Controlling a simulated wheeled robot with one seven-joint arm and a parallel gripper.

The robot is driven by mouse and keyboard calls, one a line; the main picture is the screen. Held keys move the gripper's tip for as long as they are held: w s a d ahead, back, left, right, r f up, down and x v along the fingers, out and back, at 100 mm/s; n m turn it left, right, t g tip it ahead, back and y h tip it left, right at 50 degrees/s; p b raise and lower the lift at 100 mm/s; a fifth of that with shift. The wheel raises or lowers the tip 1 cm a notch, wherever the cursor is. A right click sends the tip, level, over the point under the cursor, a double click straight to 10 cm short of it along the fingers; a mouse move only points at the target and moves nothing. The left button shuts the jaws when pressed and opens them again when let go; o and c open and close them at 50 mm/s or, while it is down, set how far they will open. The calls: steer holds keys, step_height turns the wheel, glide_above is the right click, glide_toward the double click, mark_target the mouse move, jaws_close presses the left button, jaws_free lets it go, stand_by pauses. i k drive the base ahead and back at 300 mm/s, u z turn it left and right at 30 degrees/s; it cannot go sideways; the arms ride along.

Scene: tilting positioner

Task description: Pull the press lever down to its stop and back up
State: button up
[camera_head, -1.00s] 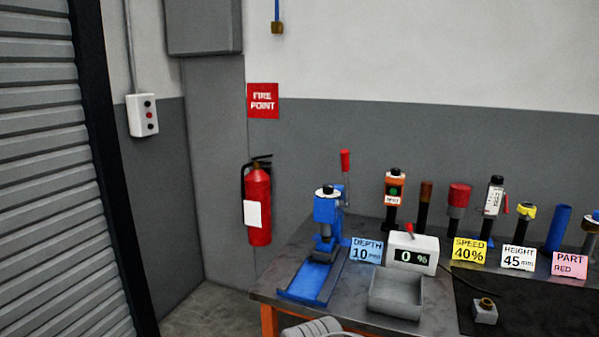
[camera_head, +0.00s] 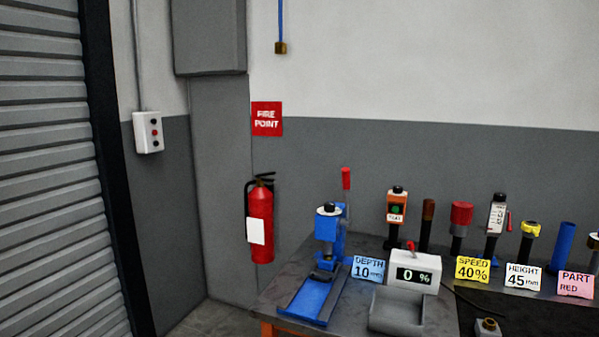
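The blue press (camera_head: 327,238) stands at the left end of the workbench, with its blue base plate (camera_head: 304,301) reaching toward the front edge. Its lever (camera_head: 346,180) has a red grip and points straight up behind the press head. Nothing touches the lever. My gripper is not in view.
A blue DEPTH card (camera_head: 368,269), a white display box (camera_head: 413,273) reading 0 % and a grey tray (camera_head: 396,311) stand right of the press. Several upright tools line the bench's back, with cards before them. A fire extinguisher (camera_head: 260,222) hangs left of the bench.

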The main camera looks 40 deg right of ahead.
mark_target(346, 181)
steer(key=z, duration=0.05)
steer(key=i, duration=0.95)
steer(key=z, duration=0.55)
